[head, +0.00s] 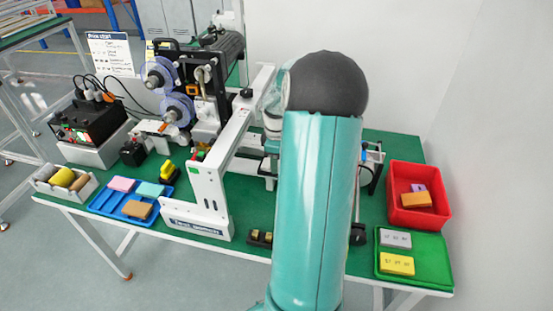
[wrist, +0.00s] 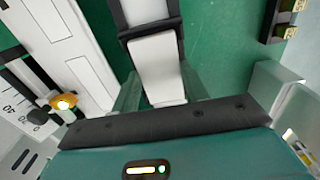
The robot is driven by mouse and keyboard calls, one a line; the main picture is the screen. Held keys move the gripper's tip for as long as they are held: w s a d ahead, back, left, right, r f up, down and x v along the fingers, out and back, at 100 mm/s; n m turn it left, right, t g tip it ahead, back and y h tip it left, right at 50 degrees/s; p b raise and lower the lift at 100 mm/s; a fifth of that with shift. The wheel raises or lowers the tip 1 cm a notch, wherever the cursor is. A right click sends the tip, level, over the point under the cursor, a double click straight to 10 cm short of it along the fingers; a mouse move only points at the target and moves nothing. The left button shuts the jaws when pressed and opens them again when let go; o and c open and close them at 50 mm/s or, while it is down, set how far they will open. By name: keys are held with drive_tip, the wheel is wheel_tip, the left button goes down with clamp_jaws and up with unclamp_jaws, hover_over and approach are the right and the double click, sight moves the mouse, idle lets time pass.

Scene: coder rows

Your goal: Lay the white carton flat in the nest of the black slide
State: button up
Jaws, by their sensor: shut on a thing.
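In the wrist view a white carton (wrist: 160,75) is between the fingers of my gripper (wrist: 158,92), which is shut on it. The black slide (wrist: 179,35) shows just beyond the carton, as dark side rails and a crossbar around a pale surface. The carton's far end is at or over that crossbar; I cannot tell whether it touches. In the head view my teal arm hides the gripper, the carton and the slide.
A white machine frame (head: 210,195) stands left of my arm. A black holder with yellow pieces (wrist: 284,22) is at the wrist view's upper right. A red bin (head: 419,222) and green tray (head: 415,276) with cartons are on the right, a blue tray (head: 108,205) on the left.

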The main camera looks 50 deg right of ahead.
drive_tip(key=o, duration=0.8)
wheel_tip(320, 180, up, 14)
drive_tip(key=shift+f, duration=0.1)
idle(0.4)
